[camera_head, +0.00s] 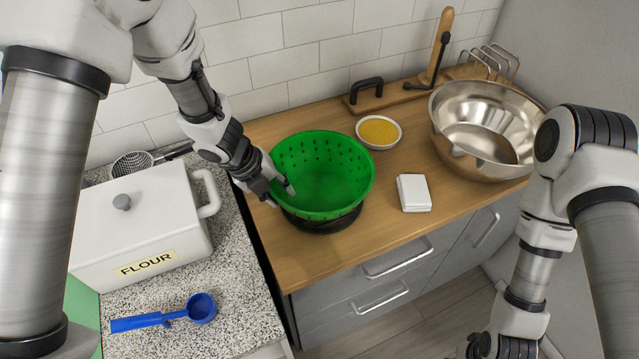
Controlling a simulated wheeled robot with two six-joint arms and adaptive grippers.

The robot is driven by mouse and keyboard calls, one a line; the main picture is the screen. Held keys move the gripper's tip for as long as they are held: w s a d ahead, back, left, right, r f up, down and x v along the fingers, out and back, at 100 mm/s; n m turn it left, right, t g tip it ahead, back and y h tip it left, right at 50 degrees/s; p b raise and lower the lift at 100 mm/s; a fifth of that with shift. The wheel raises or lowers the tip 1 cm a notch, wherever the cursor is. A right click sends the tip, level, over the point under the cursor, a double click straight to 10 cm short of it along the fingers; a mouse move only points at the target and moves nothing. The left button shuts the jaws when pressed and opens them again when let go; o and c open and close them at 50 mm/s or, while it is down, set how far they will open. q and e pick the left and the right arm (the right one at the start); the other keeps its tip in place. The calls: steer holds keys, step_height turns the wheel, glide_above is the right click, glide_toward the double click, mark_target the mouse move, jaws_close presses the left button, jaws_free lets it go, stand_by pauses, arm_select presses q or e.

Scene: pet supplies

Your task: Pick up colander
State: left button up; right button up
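The green colander (335,165), with holes around its wall, stands upright on the wooden counter. A dark round base or bowl (322,222) shows beneath it. My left gripper (281,194) is at the colander's left rim. One fingertip reaches over the inside of the rim and the other is by the outside. I cannot tell whether the fingers press on the rim. My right gripper (480,346) is low at the bottom edge, away from the colander and partly cut off.
A large metal bowl (455,140), a small bowl of yellow contents (379,131) and a white box (413,193) stand to the right. A white flour bin (140,225) and blue scoop (165,318) are on the speckled counter at left. A tiled wall (300,60) is behind.

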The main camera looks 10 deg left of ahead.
arm_select(q)
steer(key=shift+s+r, duration=0.25)
steer(key=shift+s, duration=0.15)
jaws_close()
steer(key=shift+w+f, duration=0.1)
steer(key=shift+w, duration=0.05)
